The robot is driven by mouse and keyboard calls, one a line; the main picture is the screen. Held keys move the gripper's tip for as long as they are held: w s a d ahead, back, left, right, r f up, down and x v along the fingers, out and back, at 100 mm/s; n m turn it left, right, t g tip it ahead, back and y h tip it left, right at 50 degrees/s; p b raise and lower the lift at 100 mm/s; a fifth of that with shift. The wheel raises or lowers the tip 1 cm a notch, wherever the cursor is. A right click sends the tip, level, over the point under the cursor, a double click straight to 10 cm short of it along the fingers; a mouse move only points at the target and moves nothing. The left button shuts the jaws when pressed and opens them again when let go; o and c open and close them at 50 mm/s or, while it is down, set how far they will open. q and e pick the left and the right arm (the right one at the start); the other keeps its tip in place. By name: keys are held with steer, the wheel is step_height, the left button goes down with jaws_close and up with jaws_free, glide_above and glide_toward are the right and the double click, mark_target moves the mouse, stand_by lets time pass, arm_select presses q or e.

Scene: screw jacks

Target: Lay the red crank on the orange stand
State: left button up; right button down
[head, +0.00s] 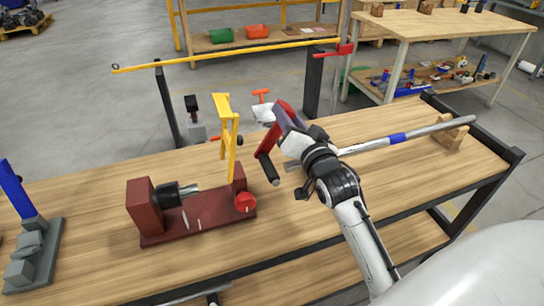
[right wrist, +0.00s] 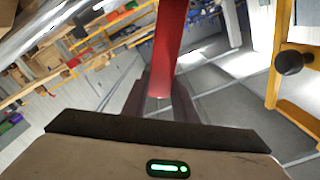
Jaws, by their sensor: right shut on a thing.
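My right gripper (head: 283,118) is shut on the red crank (head: 270,139) and holds it above the bench. The crank's black handle (head: 268,168) points down toward the bench. In the right wrist view, the red crank (right wrist: 168,50) runs up from between my fingers (right wrist: 158,105). My left gripper is not in view.
A dark red machine (head: 190,222) with a black chuck stands in front of the stand. A long grey bar (head: 400,137) with a blue band lies to the right. A jack with an orange handle (head: 262,95) stands behind. A yellow bar (head: 225,55) crosses the back.

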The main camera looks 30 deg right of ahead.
step_height(320, 180, down, 3)
steer(key=shift+s+r, duration=0.1)
steer(key=shift+s, duration=0.05)
step_height(320, 180, down, 4)
steer(key=shift+f+b, duration=0.2)
steer(key=shift+b, duration=0.3)
steer(key=shift+f, duration=0.2)
steer(key=c, duration=1.7)
jaws_free()
steer(key=shift+f, duration=0.15)
